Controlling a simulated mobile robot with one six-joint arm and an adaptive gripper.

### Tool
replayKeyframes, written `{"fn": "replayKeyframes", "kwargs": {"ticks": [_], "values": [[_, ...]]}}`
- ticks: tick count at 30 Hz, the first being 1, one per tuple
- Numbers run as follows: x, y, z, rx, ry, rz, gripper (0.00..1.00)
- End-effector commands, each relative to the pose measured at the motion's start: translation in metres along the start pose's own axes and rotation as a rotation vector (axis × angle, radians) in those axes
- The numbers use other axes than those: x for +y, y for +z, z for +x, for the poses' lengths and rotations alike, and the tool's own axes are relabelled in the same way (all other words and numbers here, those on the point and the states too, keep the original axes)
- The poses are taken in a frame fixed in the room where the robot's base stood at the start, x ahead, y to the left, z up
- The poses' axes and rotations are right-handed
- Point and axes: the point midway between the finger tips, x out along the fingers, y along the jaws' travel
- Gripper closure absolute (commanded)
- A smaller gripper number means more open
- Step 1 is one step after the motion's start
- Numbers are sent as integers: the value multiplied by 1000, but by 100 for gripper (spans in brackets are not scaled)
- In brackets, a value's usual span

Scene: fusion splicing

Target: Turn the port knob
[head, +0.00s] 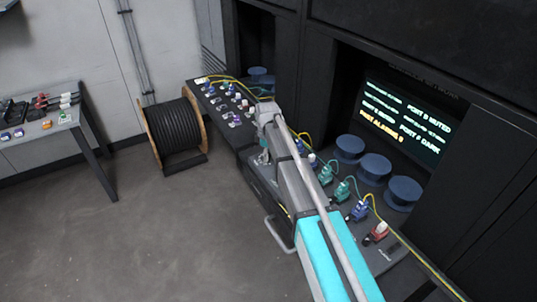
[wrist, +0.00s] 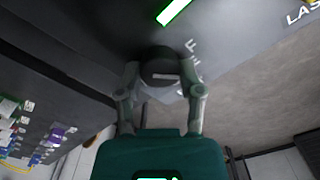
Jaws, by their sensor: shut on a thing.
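A dark round knob (wrist: 160,66) with a pale mark across its face sits on a panel in the upper middle of the wrist view. My gripper (wrist: 162,82) has one finger on each side of the knob and is shut on it. In the head view my arm reaches over the long dark bench, and my gripper (head: 263,156) points down at the bench's front side. The knob is hidden there. White lettering beside the knob is partly covered by a finger. A bright green strip (wrist: 173,11) shows above the knob.
The dark bench (head: 385,255) carries several coloured connectors and cables. Blue round spools (head: 375,167) stand behind, below a lit screen (head: 400,120). A black cable reel (head: 175,127) stands on the floor at left, near a grey side table (head: 50,127). The floor between is clear.

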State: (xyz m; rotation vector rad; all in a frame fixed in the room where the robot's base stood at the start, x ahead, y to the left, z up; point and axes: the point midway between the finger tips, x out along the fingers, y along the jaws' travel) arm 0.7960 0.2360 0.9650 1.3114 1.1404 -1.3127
Motion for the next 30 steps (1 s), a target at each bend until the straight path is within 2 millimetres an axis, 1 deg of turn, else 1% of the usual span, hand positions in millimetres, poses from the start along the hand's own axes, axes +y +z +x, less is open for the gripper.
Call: {"fn": "replayKeyframes", "kwargs": {"ticks": [1, 9, 20, 21, 23, 24, 26, 30], "values": [[2, 3, 0, -6, 3, -17, 99], [3, 4, 0, -7, 5, -77, 99], [4, 4, 0, -6, 6, -78, 99], [4, 4, 0, -6, 6, -78, 46], [4, 3, 0, -5, 6, -78, 35], [3, 3, 0, -5, 6, -78, 27], [3, 3, 0, -4, 5, -79, 17], [2, 2, 0, -3, 4, -79, 17]]}}
